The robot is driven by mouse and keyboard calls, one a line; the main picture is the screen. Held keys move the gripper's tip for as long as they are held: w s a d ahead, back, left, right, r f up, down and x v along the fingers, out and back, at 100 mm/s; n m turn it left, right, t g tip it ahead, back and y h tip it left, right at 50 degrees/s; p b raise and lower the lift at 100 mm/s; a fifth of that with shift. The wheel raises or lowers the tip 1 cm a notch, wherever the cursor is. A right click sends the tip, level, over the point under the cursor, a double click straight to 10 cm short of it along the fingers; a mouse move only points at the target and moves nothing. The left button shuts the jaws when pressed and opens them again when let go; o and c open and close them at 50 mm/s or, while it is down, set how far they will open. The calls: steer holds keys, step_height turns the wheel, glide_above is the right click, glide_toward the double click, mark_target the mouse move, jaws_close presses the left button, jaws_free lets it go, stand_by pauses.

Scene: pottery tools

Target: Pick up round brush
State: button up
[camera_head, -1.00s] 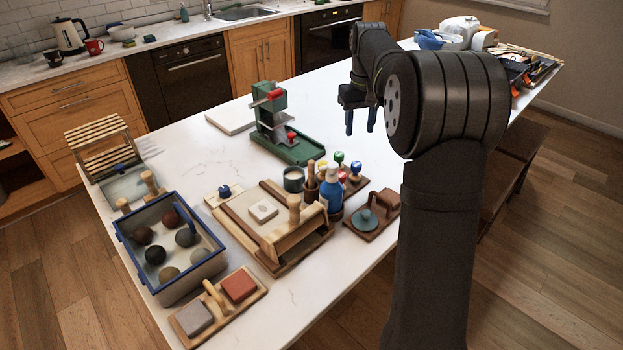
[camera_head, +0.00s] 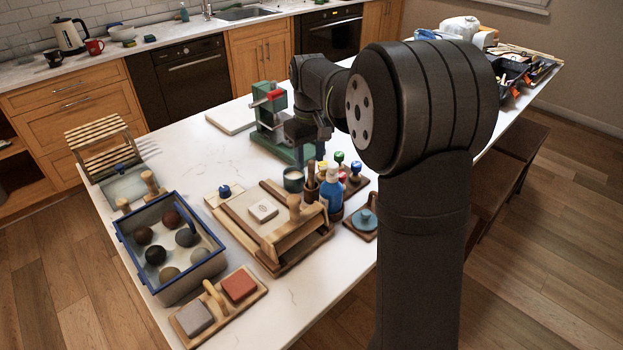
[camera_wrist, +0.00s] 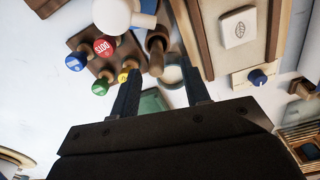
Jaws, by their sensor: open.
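A brown wooden holder (camera_head: 311,191) with upright light wooden handles (camera_head: 311,168) stands among the tools on the white table. I cannot make out which of these is the round brush. In the wrist view, a wooden handle (camera_wrist: 156,62) rises from a brown cup between and just beyond my fingertips. My gripper (camera_wrist: 161,76) is open with nothing between its fingers. In the head view my gripper (camera_head: 302,145) hangs above and behind the holder, partly in front of the green press.
A blue bottle (camera_head: 332,185), a pale-filled jar (camera_head: 293,180) and several coloured stamps (camera_head: 355,171) crowd the holder.

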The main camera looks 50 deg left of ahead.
mark_target(312, 187)
steer(key=f, duration=0.6)
steer(key=shift+w+d+f, duration=0.1)
steer(key=shift+w+f, duration=0.15)
steer(key=c, duration=0.9)
